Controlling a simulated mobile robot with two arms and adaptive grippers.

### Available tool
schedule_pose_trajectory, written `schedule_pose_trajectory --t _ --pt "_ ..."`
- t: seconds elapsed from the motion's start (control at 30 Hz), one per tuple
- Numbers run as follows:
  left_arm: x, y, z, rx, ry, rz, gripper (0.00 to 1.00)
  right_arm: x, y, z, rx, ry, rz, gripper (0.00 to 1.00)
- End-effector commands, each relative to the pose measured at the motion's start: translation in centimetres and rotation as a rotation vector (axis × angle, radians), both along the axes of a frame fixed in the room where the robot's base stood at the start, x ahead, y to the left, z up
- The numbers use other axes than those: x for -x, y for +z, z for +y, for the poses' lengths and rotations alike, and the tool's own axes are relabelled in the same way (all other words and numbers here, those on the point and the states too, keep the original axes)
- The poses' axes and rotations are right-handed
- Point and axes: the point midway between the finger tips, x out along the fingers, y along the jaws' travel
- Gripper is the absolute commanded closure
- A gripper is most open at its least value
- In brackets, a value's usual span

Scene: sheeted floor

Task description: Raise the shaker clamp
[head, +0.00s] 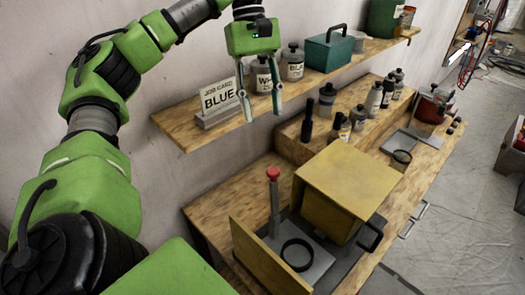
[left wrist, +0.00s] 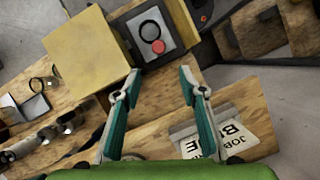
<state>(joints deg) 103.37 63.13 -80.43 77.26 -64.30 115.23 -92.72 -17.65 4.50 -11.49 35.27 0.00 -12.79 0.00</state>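The shaker is a yellow box (head: 345,185) on the wooden bench, with an open bay beside it and an upright yellow panel (head: 268,262) at the bay's front left. The clamp's red knob (head: 273,174) tops a grey post (head: 274,210) in the bay. A black ring (head: 297,255) lies over the pale plate there. The wrist view shows the knob (left wrist: 158,47) beside the ring (left wrist: 150,22) and the yellow box (left wrist: 85,50). My left gripper (head: 261,114) is open and empty, above and behind the clamp, in front of the shelf; its fingers (left wrist: 160,75) are apart. My right gripper is not in view.
The wall shelf holds a job card reading BLUE (head: 219,97), grey bottles (head: 292,62) and a teal box (head: 329,48). Several dark bottles (head: 327,100) stand on the raised bench step. Bare bench lies left of the shaker.

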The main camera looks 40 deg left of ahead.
Motion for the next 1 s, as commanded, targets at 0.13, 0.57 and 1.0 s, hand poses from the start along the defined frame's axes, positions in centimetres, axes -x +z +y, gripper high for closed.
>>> schedule_pose_trajectory --t 0.13,0.57,1.0 --pt "0.2 -1.1 -0.4 0.0 -0.003 0.006 0.62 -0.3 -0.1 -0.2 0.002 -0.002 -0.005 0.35" --pt "0.9 -5.0 -1.8 0.0 0.001 0.005 0.62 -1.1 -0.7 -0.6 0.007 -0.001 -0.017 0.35" --pt "2.0 -10.3 -3.8 0.001 0.0 0.005 0.62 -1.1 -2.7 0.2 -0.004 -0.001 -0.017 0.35"
